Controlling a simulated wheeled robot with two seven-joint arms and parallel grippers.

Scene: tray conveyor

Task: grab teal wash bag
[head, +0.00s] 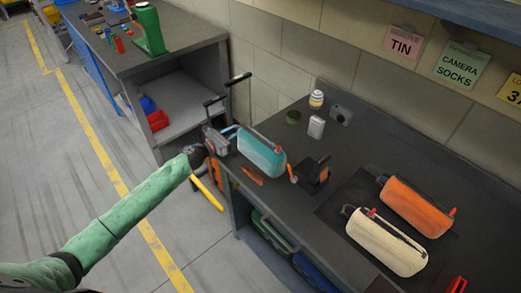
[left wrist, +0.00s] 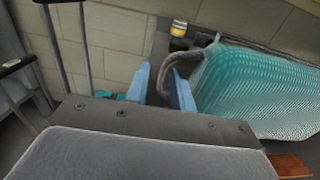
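The teal wash bag (head: 262,153) lies on the dark workbench at its left end. In the left wrist view the bag (left wrist: 262,90) fills the right side, with a grey strap loop (left wrist: 188,56) curving from its near end toward my fingers. My left gripper (head: 229,133) is at the bag's left end. In the left wrist view its two blue fingers (left wrist: 160,78) stand apart, with the end of the strap loop at the gap between them. I cannot tell whether they touch the strap. My right gripper is not in view.
A black and orange device (head: 315,177) stands right of the bag. A cream bag (head: 385,245) and an orange bag (head: 415,205) lie farther right on a dark mat. A white container (head: 316,127) and a yellow-banded jar (head: 316,99) stand near the wall.

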